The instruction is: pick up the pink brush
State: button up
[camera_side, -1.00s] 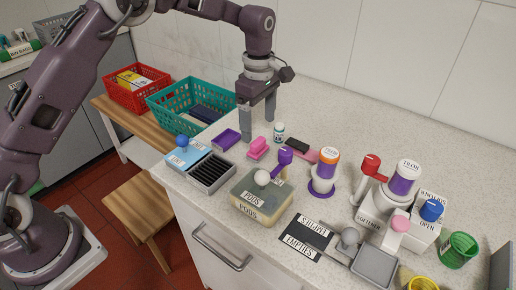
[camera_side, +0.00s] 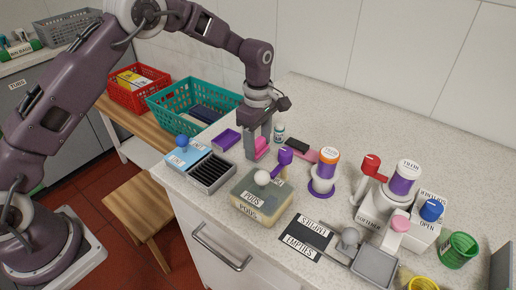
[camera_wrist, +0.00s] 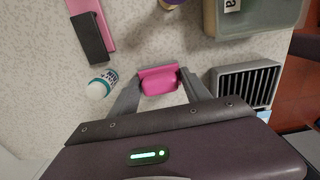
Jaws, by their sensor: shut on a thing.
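The pink brush (camera_side: 261,146), a small block with a raised grip, is at counter level in the side view, partly hidden by my gripper's fingers. My gripper (camera_side: 259,152) points straight down and is shut on it, one finger on each side. In the wrist view the pink brush (camera_wrist: 158,83) lies between the two fingertips of my gripper (camera_wrist: 158,79). I cannot tell any gap between the brush and the counter.
A small white bottle (camera_side: 279,132) and a flat pink piece with a dark block (camera_side: 300,146) stand close on the right. A purple tray (camera_side: 225,139) and a slotted grey box (camera_side: 211,173) are on the left. A lidded tub (camera_side: 262,196) is in front.

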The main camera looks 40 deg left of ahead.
aim_at(258, 140)
notch_tip(258, 140, up, 10)
dwell(0.5)
